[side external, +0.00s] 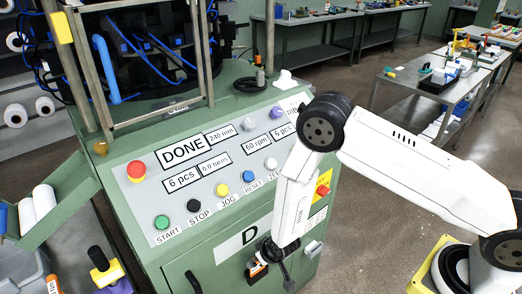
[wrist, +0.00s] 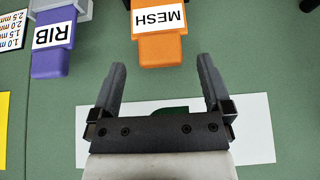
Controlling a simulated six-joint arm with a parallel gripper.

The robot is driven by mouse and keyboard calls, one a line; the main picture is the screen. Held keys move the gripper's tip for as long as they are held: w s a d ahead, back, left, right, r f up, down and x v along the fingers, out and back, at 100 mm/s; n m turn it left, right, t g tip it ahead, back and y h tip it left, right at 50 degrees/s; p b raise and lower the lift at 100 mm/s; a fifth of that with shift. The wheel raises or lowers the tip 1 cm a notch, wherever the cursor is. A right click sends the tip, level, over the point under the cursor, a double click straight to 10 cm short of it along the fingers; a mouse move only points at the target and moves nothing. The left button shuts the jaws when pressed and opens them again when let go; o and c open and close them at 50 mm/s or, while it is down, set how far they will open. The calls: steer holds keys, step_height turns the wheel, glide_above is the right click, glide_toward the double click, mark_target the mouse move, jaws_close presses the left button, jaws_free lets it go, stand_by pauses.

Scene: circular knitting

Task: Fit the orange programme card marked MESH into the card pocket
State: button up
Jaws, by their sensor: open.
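The orange card marked MESH (wrist: 160,50) shows at the top of the wrist view, its lettering upside down. Its upper end reaches a dark part cut off by the frame. My gripper (wrist: 161,68) is open and empty, its two fingers spread below the card's orange lower end, one toward each side. In the side external view my gripper (side external: 270,270) is low at the machine's front, and a small orange piece (side external: 257,270) shows beside it, partly hidden. I cannot make out the card pocket in either view.
A purple card marked RIB (wrist: 56,60) is left of the orange card. A white plate (wrist: 258,130) lies behind my gripper. The machine's button panel (side external: 150,215) is above my gripper, with a door handle (side external: 193,283) to the left. A sloping green chute (side external: 70,185) stands at left.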

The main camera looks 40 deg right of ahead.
steer(key=shift+v, duration=2.55)
steer(key=s+d+r+g, duration=0.15)
steer(key=d+r, duration=0.35)
steer(key=r, duration=0.9)
steer(key=s+d+r+g, duration=0.1)
steer(key=s+d+r, duration=0.6)
steer(key=s+r, duration=0.2)
steer(key=shift+s+d+g, duration=0.25)
steer(key=shift+s+g, duration=0.05)
steer(key=shift+g, duration=0.05)
